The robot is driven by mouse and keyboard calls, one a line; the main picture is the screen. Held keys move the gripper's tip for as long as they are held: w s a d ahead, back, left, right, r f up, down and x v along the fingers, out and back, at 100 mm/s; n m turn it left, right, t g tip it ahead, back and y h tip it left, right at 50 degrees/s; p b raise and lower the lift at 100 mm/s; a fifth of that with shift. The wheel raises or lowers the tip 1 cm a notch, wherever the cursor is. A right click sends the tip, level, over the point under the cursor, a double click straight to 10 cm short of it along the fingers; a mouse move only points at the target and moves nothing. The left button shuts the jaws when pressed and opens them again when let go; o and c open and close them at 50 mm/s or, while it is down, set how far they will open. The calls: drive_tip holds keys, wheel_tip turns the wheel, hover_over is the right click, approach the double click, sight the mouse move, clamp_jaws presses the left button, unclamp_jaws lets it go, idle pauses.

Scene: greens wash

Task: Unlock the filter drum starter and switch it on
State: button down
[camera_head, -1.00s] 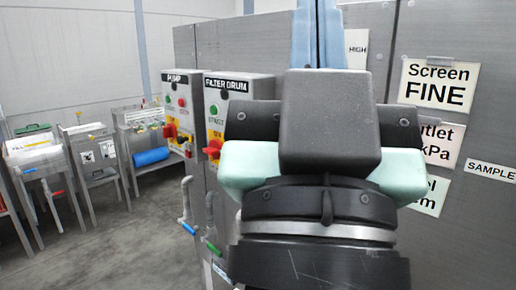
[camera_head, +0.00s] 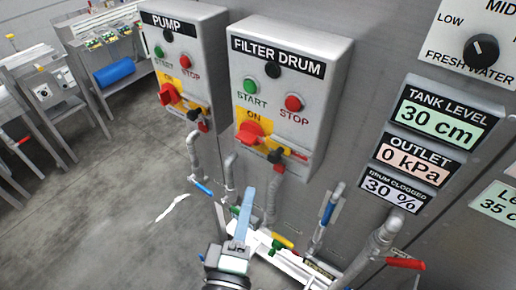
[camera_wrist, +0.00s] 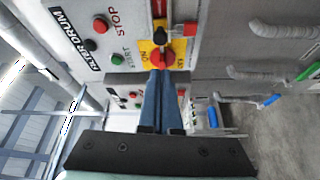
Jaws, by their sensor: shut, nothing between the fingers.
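The filter drum starter (camera_head: 325,65) is a grey box with a green START button (camera_head: 250,85), a red STOP button (camera_head: 293,103) and a red rotary switch (camera_head: 250,132) on a yellow plate. A black piece with a red part (camera_head: 277,157) is beside the switch at lower right; whether it is locked cannot be told. The wrist view shows the red switch (camera_wrist: 162,57) and black piece (camera_wrist: 160,36) just beyond the fingertips. My gripper (camera_head: 248,190) is shut and empty, below the box in the head view. Contact with the switch cannot be told in the wrist view (camera_wrist: 160,72).
The similar pump starter (camera_head: 195,25) stands to the left. Pipes and valves with blue (camera_head: 327,213), green, yellow and red (camera_head: 405,263) handles are below and right. Readout panels (camera_head: 440,118) are on the wall at right. Open floor (camera_head: 120,220) is at left.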

drive_tip(key=p, duration=0.3)
approach(248, 137)
drive_tip(key=w+d, duration=0.2)
drive_tip(key=d, duration=0.2)
drive_tip(key=shift+p+x, duration=0.35)
drive_tip(key=shift+x, duration=0.4)
